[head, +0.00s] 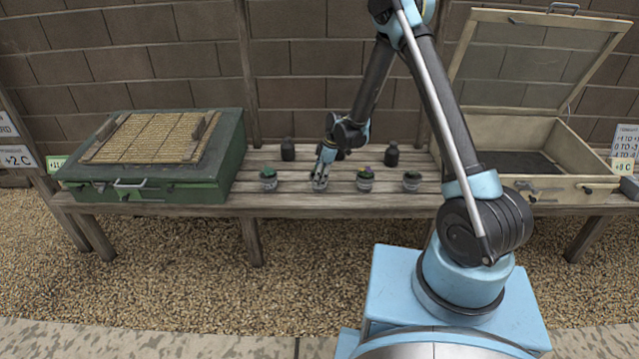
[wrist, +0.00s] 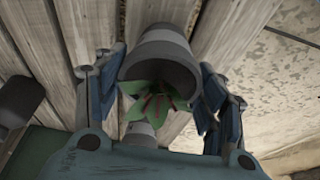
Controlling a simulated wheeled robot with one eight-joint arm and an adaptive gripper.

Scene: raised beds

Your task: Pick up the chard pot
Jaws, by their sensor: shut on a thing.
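The chard pot, a small grey pot with green leaves and dark red stems, shows in the wrist view (wrist: 165,50) between both fingers. My gripper (wrist: 157,92) is shut on it, with a finger on each side. In the head view my gripper (head: 322,167) reaches down over the same pot (head: 320,185), in the row near the bench's front edge. I cannot tell whether the pot touches the slats. The gripper covers most of its plant in the head view.
On the slatted bench (head: 285,203), pots stand at left (head: 269,180) and right (head: 364,182), with another (head: 412,181) further right. A closed green box (head: 225,165) flanks the left; an open-lidded cream box (head: 545,190) flanks the right.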

